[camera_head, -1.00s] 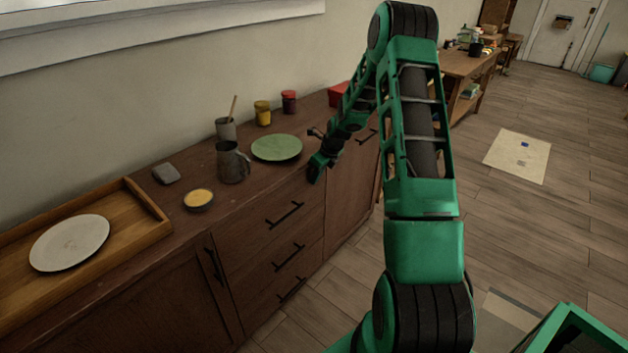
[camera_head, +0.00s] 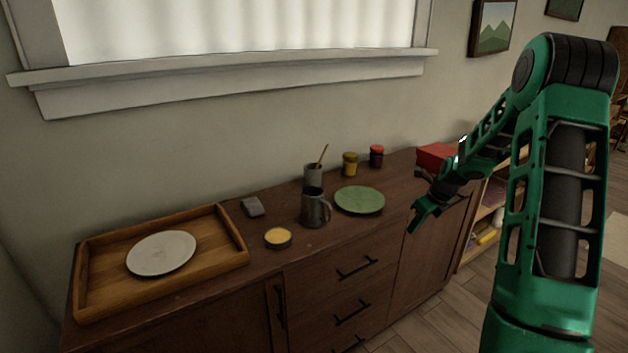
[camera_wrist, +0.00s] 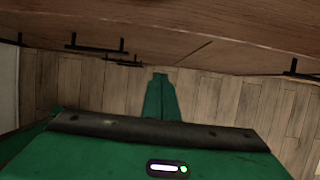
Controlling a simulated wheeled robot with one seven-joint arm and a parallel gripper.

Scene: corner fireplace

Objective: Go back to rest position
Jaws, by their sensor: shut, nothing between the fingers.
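My gripper (camera_head: 418,216) is at the front edge of the dark wooden cabinet (camera_head: 310,285) in the head view, to the right of the green plate (camera_head: 360,200) and apart from it. In the wrist view my gripper (camera_wrist: 160,78) points at the floor in front of the cabinet's drawer fronts. Its fingers are together with nothing between them. My arm reaches in from the right side of the head view, bent at a high elbow.
On the cabinet stand a wooden tray (camera_head: 100,287) with a white plate (camera_head: 162,253), a yellow-topped dish (camera_head: 278,237), a dark mug (camera_head: 314,209), a grey cup (camera_head: 313,175), two jars (camera_head: 350,165) and a red box (camera_head: 436,155). Floor (camera_head: 440,325) shows in front.

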